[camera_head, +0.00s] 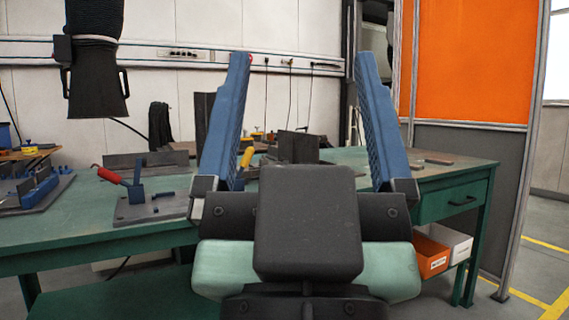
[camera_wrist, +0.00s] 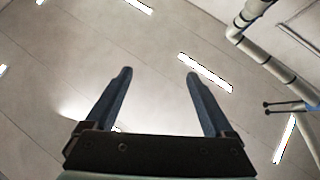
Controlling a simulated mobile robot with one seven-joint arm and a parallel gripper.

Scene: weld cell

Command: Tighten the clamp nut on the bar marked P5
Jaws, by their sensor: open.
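My gripper (camera_head: 305,75) is raised in front of the head camera, with its two blue fingers spread wide and nothing between them. In the wrist view my gripper (camera_wrist: 158,75) points up at the ceiling, also empty. The green workbench (camera_head: 90,225) stands behind it. A fixture plate (camera_head: 150,208) with a red-handled clamp (camera_head: 110,175) lies on the bench left of my gripper. Another blue fixture (camera_head: 38,190) is at the far left. I cannot make out a P5 mark, a bar or a clamp nut; my gripper hides the middle of the bench.
A black extraction hood (camera_head: 95,90) hangs at the upper left. An orange screen (camera_head: 472,60) stands at the right. Orange (camera_head: 430,257) and white (camera_head: 455,243) bins sit under the bench's right end. In the wrist view, pipes (camera_wrist: 265,55) run along the ceiling.

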